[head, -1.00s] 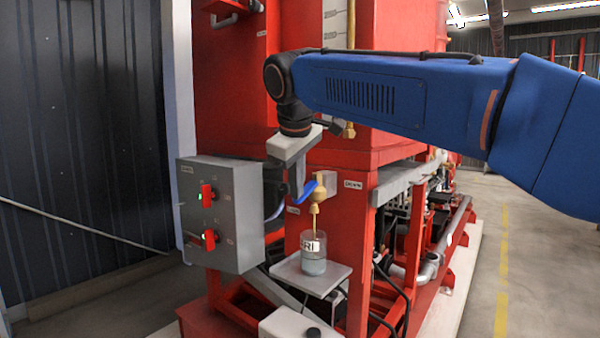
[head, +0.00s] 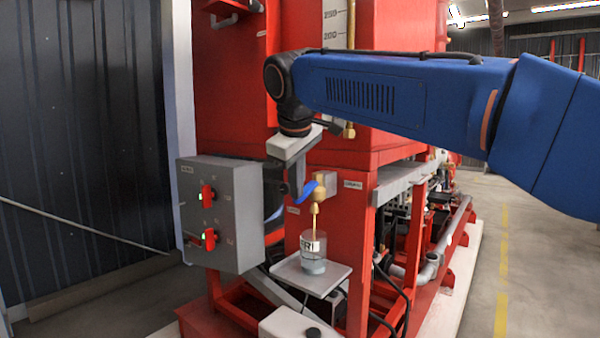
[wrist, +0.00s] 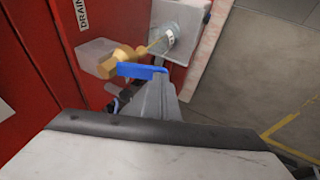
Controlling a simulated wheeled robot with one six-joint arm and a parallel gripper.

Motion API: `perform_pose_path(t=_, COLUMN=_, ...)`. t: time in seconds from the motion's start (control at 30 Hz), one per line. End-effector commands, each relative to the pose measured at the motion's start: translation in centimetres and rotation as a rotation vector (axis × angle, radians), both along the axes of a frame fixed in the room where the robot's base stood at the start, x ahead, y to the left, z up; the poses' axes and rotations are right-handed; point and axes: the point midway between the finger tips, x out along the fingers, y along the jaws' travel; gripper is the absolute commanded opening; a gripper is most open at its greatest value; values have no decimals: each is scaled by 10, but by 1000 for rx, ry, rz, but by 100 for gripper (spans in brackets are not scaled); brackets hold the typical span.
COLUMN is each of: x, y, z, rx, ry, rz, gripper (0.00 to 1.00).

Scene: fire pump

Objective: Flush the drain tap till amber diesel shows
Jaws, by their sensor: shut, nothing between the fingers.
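The drain tap (head: 319,191) is a brass valve with a blue lever (head: 305,191), on the red tank's front beside a DRAIN label. The lever (wrist: 140,70) and brass body (wrist: 115,62) also show in the wrist view. A thin golden stream (head: 314,222) runs from its spout into a clear labelled jar (head: 313,245), which holds cloudy grey liquid at the bottom. The jar (wrist: 163,40) shows partly in the wrist view. My gripper (head: 298,192) is shut and empty, its fingertips (wrist: 156,82) right at the lever's end; I cannot tell if they touch.
The jar stands on a small grey shelf (head: 335,277). A grey control box (head: 225,205) with red switches is left of the tap. A white container (head: 290,324) with a black cap sits below. Concrete floor (head: 480,260) is free at the right.

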Motion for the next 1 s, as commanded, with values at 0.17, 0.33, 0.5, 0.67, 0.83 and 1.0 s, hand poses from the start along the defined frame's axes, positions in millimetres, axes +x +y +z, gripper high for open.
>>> perform_pose_path(t=0.17, x=0, y=0, z=0, rx=0, ry=0, rz=0, gripper=0)
perform_pose_path(t=0.33, x=0, y=0, z=0, rx=0, ry=0, rz=0, gripper=0)
perform_pose_path(t=0.5, x=0, y=0, z=3, rx=0, ry=0, rz=0, gripper=0)
perform_pose_path(t=0.67, x=0, y=0, z=9, rx=1, ry=-1, rz=0, gripper=0)
perform_pose_path(t=0.83, x=0, y=0, z=15, rx=0, ry=0, rz=0, gripper=0)
perform_pose_path(t=1.0, x=0, y=0, z=16, rx=0, ry=0, rz=0, gripper=0)
